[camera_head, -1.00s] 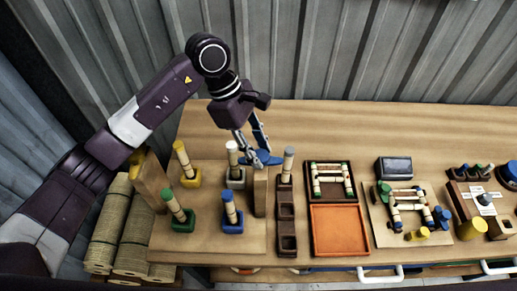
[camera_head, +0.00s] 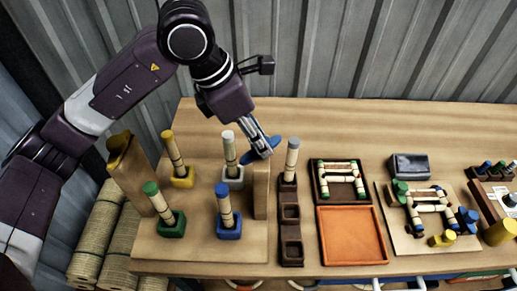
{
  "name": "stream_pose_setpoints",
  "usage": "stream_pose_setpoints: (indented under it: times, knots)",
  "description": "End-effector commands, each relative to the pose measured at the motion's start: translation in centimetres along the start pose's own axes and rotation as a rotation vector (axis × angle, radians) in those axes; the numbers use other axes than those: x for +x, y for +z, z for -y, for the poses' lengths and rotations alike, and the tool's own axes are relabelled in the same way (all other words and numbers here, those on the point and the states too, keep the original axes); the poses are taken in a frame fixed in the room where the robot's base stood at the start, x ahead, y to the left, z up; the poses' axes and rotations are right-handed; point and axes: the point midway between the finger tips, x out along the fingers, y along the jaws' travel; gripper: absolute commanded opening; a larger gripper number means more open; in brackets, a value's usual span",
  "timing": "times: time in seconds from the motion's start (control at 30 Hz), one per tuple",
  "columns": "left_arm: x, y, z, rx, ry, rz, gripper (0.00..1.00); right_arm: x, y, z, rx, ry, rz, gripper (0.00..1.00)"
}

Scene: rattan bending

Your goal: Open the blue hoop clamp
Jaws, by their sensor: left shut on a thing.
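The blue hoop clamp (camera_head: 272,142) is a flat blue piece above a wooden upright (camera_head: 261,186) on the right side of the wooden peg board (camera_head: 190,245). It sits tilted, with its right end raised. My left gripper (camera_head: 262,147) points down from above and is shut on the blue clamp. The fingers hide part of the clamp, so I cannot tell how it joins the upright. My right gripper is out of view.
Rattan pegs stand in yellow (camera_head: 182,177), white (camera_head: 232,178), green (camera_head: 171,225) and blue (camera_head: 228,226) holders beside the clamp. A dark slotted rack (camera_head: 290,230) and an orange tray (camera_head: 352,235) lie to the right. The table behind is clear.

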Motion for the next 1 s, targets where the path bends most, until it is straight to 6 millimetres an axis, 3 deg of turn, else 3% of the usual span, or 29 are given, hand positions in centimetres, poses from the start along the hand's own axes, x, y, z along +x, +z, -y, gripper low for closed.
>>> stream_pose_setpoints:
  times: [0.03,0.5,1.0]
  knots:
    - [0.5,-0.1,-0.1,-0.037,0.025,0.005,0.05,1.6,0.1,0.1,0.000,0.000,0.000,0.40]
    - [0.4,0.1,0.2,-0.447,0.192,0.006,0.05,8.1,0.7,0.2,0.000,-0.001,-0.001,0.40]
    - [0.1,0.2,0.4,-0.748,0.311,0.005,0.05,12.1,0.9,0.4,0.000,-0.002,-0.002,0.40]
